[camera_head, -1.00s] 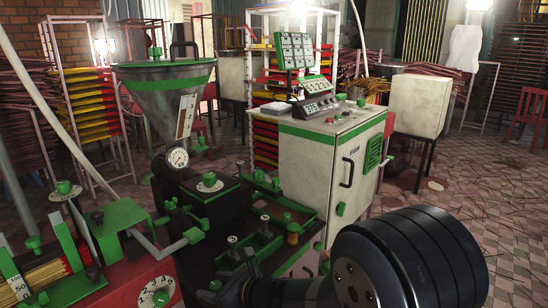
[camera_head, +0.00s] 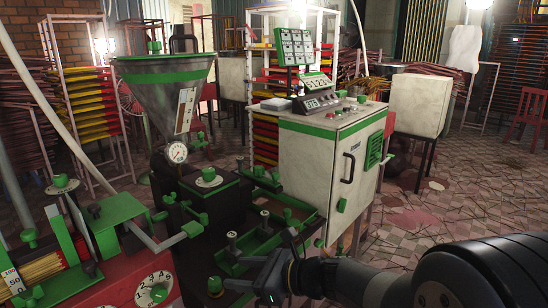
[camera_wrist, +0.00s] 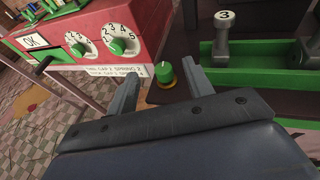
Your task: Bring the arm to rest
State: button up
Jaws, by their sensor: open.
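My gripper (camera_head: 236,274) is low in the middle of the head view, in front of the dark extruder body (camera_head: 205,215). Its forearm comes in from the lower right. In the wrist view its two grey fingers (camera_wrist: 160,72) stand wide apart with nothing held. A green knob on a brass base (camera_wrist: 164,86) shows between the fingers in that view, apart from both. The green knob also shows in the head view (camera_head: 214,284), left of the fingertips. I cannot tell how far the fingers are from it in depth.
A red panel (camera_wrist: 140,35) with numbered dials lies left of the fingers in the wrist view. A green tray (camera_wrist: 265,70) with a post marked 3 is right. A white control cabinet (camera_head: 325,165) and a hopper (camera_head: 165,95) stand behind. Tiled floor (camera_head: 455,210) is open at right.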

aim_at(219, 281)
jog(key=shift+w+a+f+n+g+b, duration=0.55)
jog(key=shift+g+b, duration=0.25)
jog(key=shift+b, duration=0.6)
jog(key=shift+w+a+f+n+g+b, duration=0.2)
jog(key=shift+a+f+n+g+b, duration=0.35)
jog(key=shift+b, duration=0.8)
jog(key=shift+w+a+f+n+g+b, duration=0.35)
jog(key=shift+f+n+g+b, duration=0.35)
jog(key=shift+g+b, duration=0.55)
jog(key=shift+d, duration=0.1)
jog(key=shift+d+t, duration=0.1)
jog(key=shift+t, duration=0.3)
